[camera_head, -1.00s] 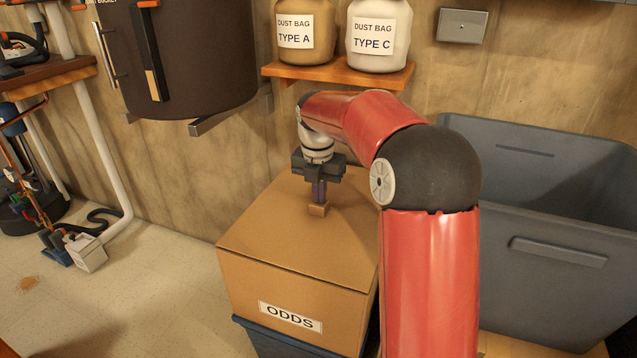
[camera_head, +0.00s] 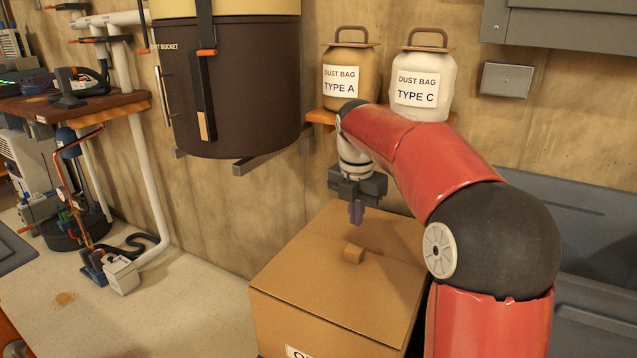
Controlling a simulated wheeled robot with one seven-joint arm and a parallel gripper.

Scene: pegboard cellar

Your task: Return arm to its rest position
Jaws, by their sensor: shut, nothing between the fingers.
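My red arm reaches in from the lower right and bends over to the left. My gripper (camera_head: 357,212) points down and is shut and empty. The box's front label is cut off by the lower picture edge.
Dust bags type A (camera_head: 347,76) and type C (camera_head: 423,85) stand on a wall shelf behind my arm. A dark bucket (camera_head: 230,100) hangs at the upper left. A grey bin (camera_head: 590,225) is at right.

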